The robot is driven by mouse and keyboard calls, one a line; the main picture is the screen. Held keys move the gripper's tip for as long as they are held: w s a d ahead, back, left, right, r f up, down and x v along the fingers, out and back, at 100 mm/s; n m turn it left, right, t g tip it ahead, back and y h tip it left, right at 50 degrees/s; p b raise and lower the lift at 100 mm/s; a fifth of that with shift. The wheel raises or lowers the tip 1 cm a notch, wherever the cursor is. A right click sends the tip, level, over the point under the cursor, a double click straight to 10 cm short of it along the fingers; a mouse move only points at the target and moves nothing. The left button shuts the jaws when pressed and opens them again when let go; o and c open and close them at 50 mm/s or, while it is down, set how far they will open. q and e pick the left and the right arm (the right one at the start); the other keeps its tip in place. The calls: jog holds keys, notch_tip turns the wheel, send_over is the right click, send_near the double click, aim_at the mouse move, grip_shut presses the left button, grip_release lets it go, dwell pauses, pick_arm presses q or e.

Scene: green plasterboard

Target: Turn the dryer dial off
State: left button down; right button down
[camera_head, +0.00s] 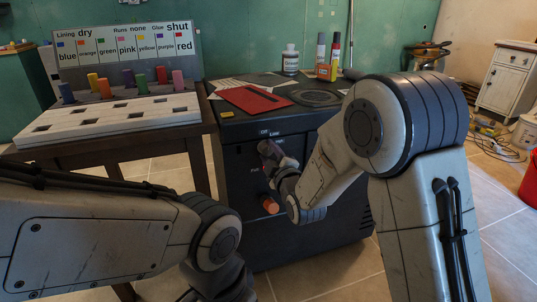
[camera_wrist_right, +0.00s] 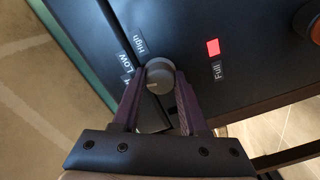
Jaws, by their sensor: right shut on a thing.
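The dryer (camera_head: 335,130) is a dark cabinet in the middle of the head view. Its round grey dial (camera_wrist_right: 160,74) shows in the right wrist view, beside the labels High (camera_wrist_right: 139,41) and Low (camera_wrist_right: 124,62); a third label is mostly hidden by a finger. My right gripper (camera_wrist_right: 160,90) is shut on the dial, one finger on each side. In the head view my right gripper (camera_head: 268,152) is at the cabinet's front, and it hides the dial there. I cannot tell which label the dial points to. My left arm shows at the lower left, its gripper out of view.
A red light (camera_wrist_right: 212,47) marked Full and an orange knob (camera_head: 270,205) are on the cabinet front. A red folder (camera_head: 253,98), bottle (camera_head: 290,60) and glue tubes lie or stand on top. A table with a white rack (camera_head: 100,118) of coloured pegs stands left.

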jog(key=shift+n, duration=1.2)
jog(key=shift+c, duration=2.2)
grip_release()
jog(key=b+v, duration=0.6)
jog(key=v, duration=0.4)
jog(key=shift+s, duration=0.3)
